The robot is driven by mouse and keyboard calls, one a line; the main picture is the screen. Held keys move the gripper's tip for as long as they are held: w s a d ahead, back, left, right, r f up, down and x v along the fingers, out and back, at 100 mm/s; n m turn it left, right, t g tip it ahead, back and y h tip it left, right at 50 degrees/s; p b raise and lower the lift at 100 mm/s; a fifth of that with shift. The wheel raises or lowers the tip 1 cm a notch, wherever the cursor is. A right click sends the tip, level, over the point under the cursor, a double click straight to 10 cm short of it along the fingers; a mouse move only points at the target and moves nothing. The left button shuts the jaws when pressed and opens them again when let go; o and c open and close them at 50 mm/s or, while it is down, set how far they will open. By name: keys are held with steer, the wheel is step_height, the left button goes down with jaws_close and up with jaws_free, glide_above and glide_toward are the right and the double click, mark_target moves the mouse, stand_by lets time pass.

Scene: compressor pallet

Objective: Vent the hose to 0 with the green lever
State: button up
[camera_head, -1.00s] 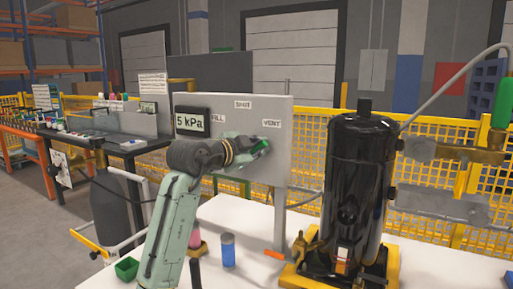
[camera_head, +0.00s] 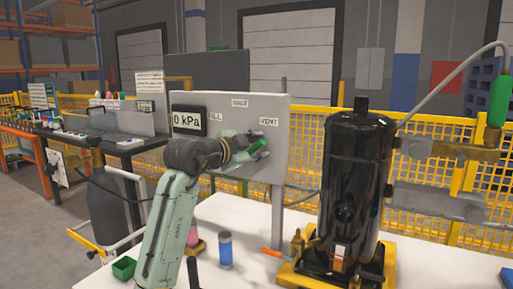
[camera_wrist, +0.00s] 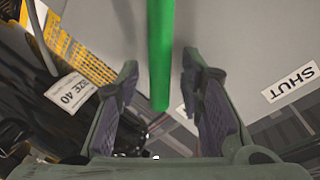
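The grey panel (camera_head: 225,105) stands behind the table and bears a display (camera_head: 186,120) that reads 0 kPa. Its labels include VENT (camera_head: 269,121) at the right. The green lever (camera_head: 258,146) shows at my gripper (camera_head: 248,152), in front of the panel under the VENT label. In the wrist view the green lever (camera_wrist: 160,50) runs down between the two fingers of my gripper (camera_wrist: 159,68). The fingers are apart, with a gap on each side of the lever. The SHUT label (camera_wrist: 291,81) is at the right there. My wrist hides part of the panel.
A black compressor (camera_head: 354,180) stands on a yellow base right of the panel. A hose (camera_head: 455,75) rises behind it to a green-handled brass fitting (camera_head: 498,100). A blue can (camera_head: 225,250) and a green tray (camera_head: 124,268) are on the white table (camera_head: 255,225).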

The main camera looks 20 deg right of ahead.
steer(key=v, duration=1.2)
steer(key=shift+w+a, duration=0.1)
